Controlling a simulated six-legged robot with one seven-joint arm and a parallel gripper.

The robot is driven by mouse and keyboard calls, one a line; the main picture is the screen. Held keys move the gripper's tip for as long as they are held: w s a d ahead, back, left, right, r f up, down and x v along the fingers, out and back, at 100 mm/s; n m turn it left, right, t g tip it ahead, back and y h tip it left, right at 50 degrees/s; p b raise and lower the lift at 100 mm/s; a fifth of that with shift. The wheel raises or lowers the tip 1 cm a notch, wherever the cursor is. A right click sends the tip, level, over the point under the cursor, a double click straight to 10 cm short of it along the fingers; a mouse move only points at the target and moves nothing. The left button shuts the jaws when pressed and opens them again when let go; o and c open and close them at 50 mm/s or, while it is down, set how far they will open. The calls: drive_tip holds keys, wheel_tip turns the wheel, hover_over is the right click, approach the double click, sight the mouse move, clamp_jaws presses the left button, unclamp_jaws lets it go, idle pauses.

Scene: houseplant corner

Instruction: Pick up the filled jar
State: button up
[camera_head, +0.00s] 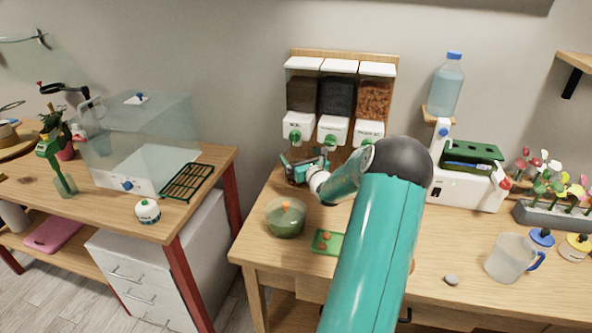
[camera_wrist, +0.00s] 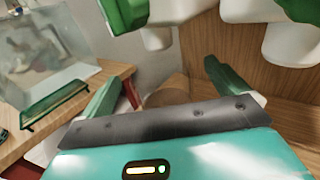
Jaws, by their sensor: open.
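My gripper (camera_head: 303,168) is at the dispensers on the right table, near the left spout. In the wrist view its two green fingers stand wide apart, one on each side of my gripper (camera_wrist: 162,80). A brown, rounded thing (camera_wrist: 172,92) shows between the fingers, beyond the dark palm edge. It may be the filled jar, but its lower part is hidden and I cannot tell whether the fingers touch it. No filled jar shows clearly in the head view, where my gripper and arm cover part of the dispenser area.
Three dispensers (camera_head: 338,95) hang above my gripper. A lidded glass bowl (camera_head: 286,219) and a green tray (camera_head: 327,242) stand in front. A clear pitcher (camera_head: 511,258) and a grey stone (camera_head: 451,280) are at right. A glass case (camera_head: 146,135) stands on the left table.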

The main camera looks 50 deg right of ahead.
sight(292, 147)
drive_tip(key=x, duration=0.4)
drive_tip(key=shift+w, duration=0.35)
drive_tip(key=c, duration=1.5)
drive_tip(key=shift+c, duration=1)
drive_tip(key=shift+r, duration=0.15)
